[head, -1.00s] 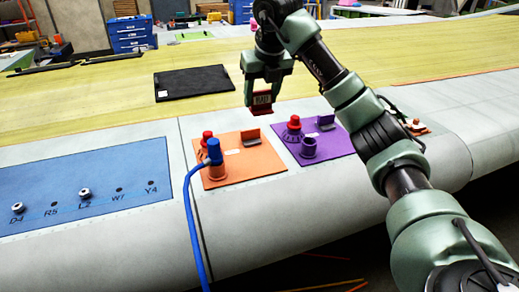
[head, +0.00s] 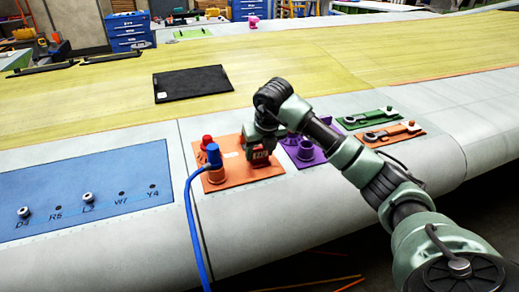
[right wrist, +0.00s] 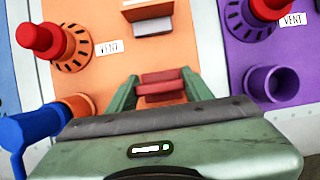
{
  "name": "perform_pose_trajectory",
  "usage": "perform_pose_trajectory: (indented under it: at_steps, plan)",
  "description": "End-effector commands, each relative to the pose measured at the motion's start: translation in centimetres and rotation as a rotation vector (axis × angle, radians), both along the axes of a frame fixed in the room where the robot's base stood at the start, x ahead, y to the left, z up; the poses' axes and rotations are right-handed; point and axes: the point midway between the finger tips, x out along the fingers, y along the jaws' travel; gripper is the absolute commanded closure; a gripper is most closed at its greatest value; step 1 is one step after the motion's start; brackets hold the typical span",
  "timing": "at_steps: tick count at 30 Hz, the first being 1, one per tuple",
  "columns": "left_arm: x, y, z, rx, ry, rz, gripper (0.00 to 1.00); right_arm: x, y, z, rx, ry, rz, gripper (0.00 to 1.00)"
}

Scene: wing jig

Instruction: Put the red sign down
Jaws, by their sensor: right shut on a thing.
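The small red sign (head: 259,155), with pale lettering, is in my right gripper (head: 257,147), low over the right part of the orange panel (head: 240,181). In the right wrist view my right gripper (right wrist: 160,90) has its two green fingers shut on the sign's sides, and the red sign (right wrist: 160,84) shows between them. The orange panel (right wrist: 113,70) is behind it. A bracket (right wrist: 150,14) on the panel lies above the sign in that view, apart from it. I cannot tell if the sign touches the panel. My left gripper is not in view.
A red knob (head: 207,141) and a blue plug (head: 213,155) with a hose stand on the orange panel's left. A purple panel (head: 318,155) is at right, partly hidden by my arm. Beyond are green (head: 365,117) and orange tool panels (head: 388,135).

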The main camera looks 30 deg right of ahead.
Motion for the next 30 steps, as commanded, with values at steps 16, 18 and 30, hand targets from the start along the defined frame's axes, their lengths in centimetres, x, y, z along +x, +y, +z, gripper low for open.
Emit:
perform_pose_trajectory:
  at_steps: [16, 18, 30]
  plan:
    - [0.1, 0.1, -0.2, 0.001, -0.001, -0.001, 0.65, 0.0, 0.0, -0.2, 0.0, 0.0, 0.0, 0.28]
    - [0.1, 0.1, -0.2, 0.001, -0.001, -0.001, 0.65, 0.0, 0.0, -0.2, 0.0, 0.0, 0.0, 0.28]
    - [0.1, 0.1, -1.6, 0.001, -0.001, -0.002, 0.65, -1.7, 0.4, 4.7, -0.001, -0.007, 0.0, 0.28]
